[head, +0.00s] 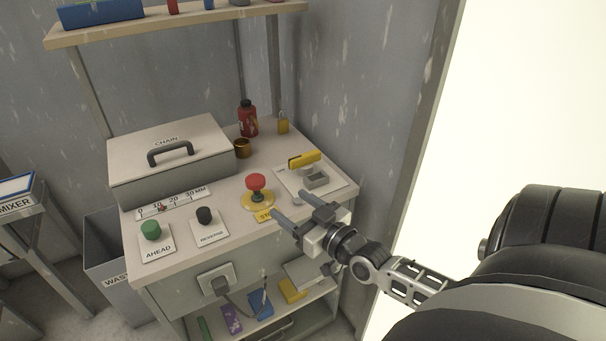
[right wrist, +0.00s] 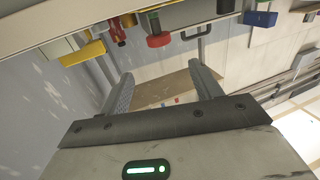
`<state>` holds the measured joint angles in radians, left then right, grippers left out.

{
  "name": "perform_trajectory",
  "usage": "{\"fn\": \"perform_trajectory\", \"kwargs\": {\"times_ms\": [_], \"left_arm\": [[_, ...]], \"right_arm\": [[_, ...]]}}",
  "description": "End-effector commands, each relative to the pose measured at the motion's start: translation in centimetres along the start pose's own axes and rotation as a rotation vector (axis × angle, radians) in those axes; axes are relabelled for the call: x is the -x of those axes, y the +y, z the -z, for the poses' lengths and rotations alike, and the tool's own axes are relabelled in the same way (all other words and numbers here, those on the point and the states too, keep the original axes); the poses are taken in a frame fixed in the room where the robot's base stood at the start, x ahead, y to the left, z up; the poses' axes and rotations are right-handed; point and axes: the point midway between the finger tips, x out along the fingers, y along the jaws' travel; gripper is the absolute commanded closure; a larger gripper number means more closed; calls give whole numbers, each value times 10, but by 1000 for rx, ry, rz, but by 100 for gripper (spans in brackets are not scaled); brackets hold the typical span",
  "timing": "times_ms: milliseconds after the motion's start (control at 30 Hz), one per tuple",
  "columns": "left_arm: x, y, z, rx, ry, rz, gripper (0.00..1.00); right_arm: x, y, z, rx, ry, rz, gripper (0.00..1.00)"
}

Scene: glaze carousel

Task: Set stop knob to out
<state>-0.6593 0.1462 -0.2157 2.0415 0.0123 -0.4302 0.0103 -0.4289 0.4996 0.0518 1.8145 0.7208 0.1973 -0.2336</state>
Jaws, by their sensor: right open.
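The stop knob is a red mushroom head (head: 256,182) on a black stem over a round yellow base (head: 258,201). It stands upright on the worktop, right of the black knob. A yellow label (head: 264,216) in front of it is partly hidden by my gripper. My right gripper (head: 291,205) is open and empty, just right of and in front of the knob, and appears apart from it. The right wrist view shows the red knob (right wrist: 158,38) beyond the open fingers (right wrist: 161,76). Whether the knob is in or out I cannot tell. My left gripper is not in view.
A green AHEAD knob (head: 151,230) and a black REVERSE knob (head: 204,215) stand to the left. A yellow-handled switch (head: 304,159) is behind my right gripper. The CHAIN box (head: 172,160), red bottle (head: 248,119), brown cup (head: 243,148) and padlock (head: 283,123) stand farther back.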

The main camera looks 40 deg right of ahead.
Motion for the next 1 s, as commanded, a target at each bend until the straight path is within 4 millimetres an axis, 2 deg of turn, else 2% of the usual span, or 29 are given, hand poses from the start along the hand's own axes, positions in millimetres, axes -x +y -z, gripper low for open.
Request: {"fn": "perform_trajectory", "kwargs": {"times_ms": [100, 233, 833, 933, 1000], "left_arm": [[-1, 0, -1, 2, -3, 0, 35], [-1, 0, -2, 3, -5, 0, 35], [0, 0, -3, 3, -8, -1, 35], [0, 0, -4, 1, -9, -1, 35], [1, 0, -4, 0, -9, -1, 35]], "right_arm": [[15, 0, -1, 0, -1, 0, 36], [23, 0, 0, -1, 1, 0, 36], [24, 0, 0, -1, -1, 1, 36], [28, -14, -11, -5, -37, 21, 36], [35, -37, -28, -8, -101, 55, 36]]}}
